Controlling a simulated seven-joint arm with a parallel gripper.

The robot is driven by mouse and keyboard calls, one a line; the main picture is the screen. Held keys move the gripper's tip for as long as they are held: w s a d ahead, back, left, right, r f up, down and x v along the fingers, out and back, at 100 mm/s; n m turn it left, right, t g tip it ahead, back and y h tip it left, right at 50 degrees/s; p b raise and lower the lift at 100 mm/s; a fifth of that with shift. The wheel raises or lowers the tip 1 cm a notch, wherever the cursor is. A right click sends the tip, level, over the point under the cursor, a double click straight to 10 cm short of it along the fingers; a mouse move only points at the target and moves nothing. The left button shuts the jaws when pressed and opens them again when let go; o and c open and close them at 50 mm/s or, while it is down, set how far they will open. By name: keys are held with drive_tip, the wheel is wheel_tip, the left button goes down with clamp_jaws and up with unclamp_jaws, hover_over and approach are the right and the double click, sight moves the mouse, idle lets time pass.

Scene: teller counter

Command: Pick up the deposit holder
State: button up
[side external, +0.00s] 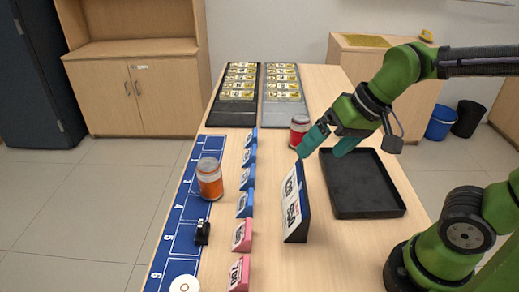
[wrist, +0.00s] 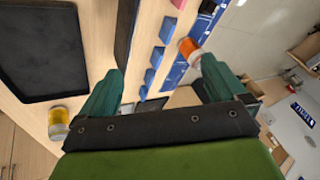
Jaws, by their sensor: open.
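No label reading "deposit holder" is legible, so I cannot tell which stand it is. A row of small wedge-shaped holders runs down the counter, several blue (side external: 245,204) and two pink (side external: 242,236), with white labels too small to read. Blue ones also show in the wrist view (wrist: 152,77). A larger dark wedge stand (side external: 296,205) with white number cards stands to their right. My gripper (side external: 320,150) is open and empty above the counter, behind the large stand and beside a red-labelled jar (side external: 299,130). Its two teal fingers also show in the wrist view (wrist: 162,66).
A black tray (side external: 397,211) lies at right. An orange jar (side external: 210,180) and a small black object (side external: 202,232) are on the blue numbered mat (side external: 186,205). Two banknote racks (side external: 232,117) (side external: 283,113) fill the far end. Bare wood lies between holders and large stand.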

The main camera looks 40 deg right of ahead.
drive_tip(key=w+a+f+m+g, duration=0.3)
drive_tip(key=w+m, duration=0.2)
drive_tip(key=w, duration=0.2)
drive_tip(key=m+g+h, duration=0.2)
drive_tip(key=m+h, duration=0.1)
drive_tip(key=m, duration=1.5)
hover_over(249, 196)
wheel_tip(249, 196, down, 3)
drive_tip(key=f, duration=1.1)
drive_tip(key=shift+w+a, duration=0.1)
drive_tip(key=shift+w, duration=0.25)
drive_tip(key=shift+s+f, duration=0.2)
drive_tip(key=shift+f, duration=1.15)
drive_tip(key=shift+s+f, duration=0.15)
drive_tip(key=shift+f, duration=1.2)
drive_tip(key=c, duration=1.1)
